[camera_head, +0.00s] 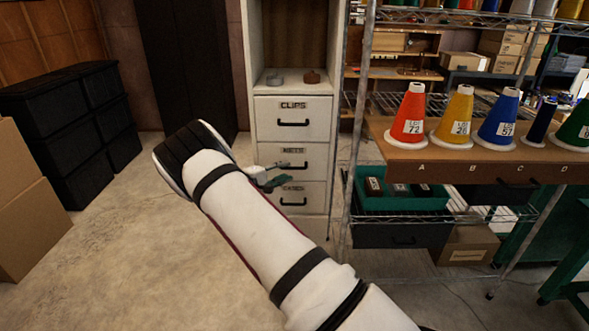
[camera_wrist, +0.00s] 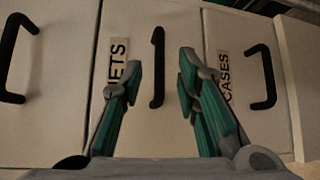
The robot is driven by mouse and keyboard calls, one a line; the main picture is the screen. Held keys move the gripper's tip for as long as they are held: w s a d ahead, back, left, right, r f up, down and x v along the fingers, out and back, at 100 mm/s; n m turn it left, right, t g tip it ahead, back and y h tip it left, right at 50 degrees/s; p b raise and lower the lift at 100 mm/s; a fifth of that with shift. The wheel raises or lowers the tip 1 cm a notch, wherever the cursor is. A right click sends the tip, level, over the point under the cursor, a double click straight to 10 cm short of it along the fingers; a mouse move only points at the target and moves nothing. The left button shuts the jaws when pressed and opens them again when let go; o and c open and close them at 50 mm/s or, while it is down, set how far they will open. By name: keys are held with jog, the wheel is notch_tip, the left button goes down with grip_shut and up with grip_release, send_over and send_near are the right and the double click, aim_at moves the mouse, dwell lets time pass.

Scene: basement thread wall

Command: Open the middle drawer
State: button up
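The white cabinet has three drawers labelled CLIPS, NETS and CASES from top to bottom. The middle drawer (camera_head: 308,155) looks flush with its neighbours. Its black bar handle (camera_head: 293,166) is partly in view behind my gripper. In the wrist view, turned sideways, the middle drawer front (camera_wrist: 140,25) carries its handle (camera_wrist: 157,67) between my two fingers. My gripper (camera_wrist: 160,84), with green-padded fingers, is open, one finger on each side of the handle and apart from it. My gripper (camera_head: 272,177) hangs before the cabinet in the head view. Contact depth cannot be told.
The CLIPS drawer (camera_head: 304,112) is above and the CASES drawer (camera_head: 318,199) below, both shut. A wire shelf with thread cones, such as a red cone (camera_head: 409,113), stands close on the right. Black boxes (camera_head: 75,125) stand at left. The floor (camera_head: 85,265) between is clear.

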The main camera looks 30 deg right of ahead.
aim_at(293, 169)
jog(key=shift+x, duration=2.7)
jog(key=shift+c, duration=0.6)
grip_shut()
